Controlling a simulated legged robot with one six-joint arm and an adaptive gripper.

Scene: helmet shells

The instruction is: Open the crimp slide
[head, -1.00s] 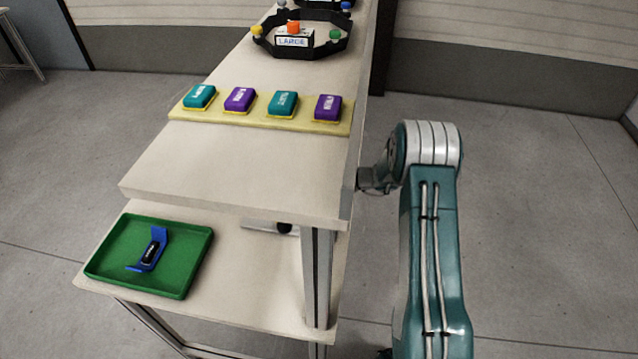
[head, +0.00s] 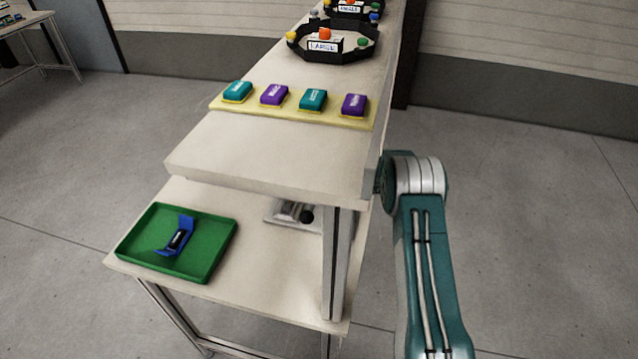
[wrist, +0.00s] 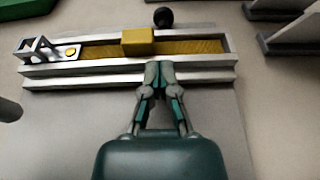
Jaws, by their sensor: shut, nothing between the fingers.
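The crimp slide fixture (wrist: 205,57) is a long metal rail with a brownish-gold track, seen in the wrist view. A yellow block (wrist: 137,42) sits on the track near the middle. A round black knob (wrist: 163,17) stands just behind the rail. A metal bracket (wrist: 38,48) with a yellow button is at the left end. My gripper (wrist: 160,68) is shut and empty, its tips at the front edge of the rail, right of and nearer than the block. Contact is unclear. In the head view the fixture (head: 280,212) is partly hidden on the lower shelf; my gripper is hidden.
A green tray (head: 140,250) with a blue bracket-like part (head: 180,236) stands on the lower shelf (head: 255,290). The upper top (head: 270,160) overhangs the fixture, and a table leg (head: 338,265) stands beside it. A yellow strip (head: 333,117) with teal and purple blocks lies above.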

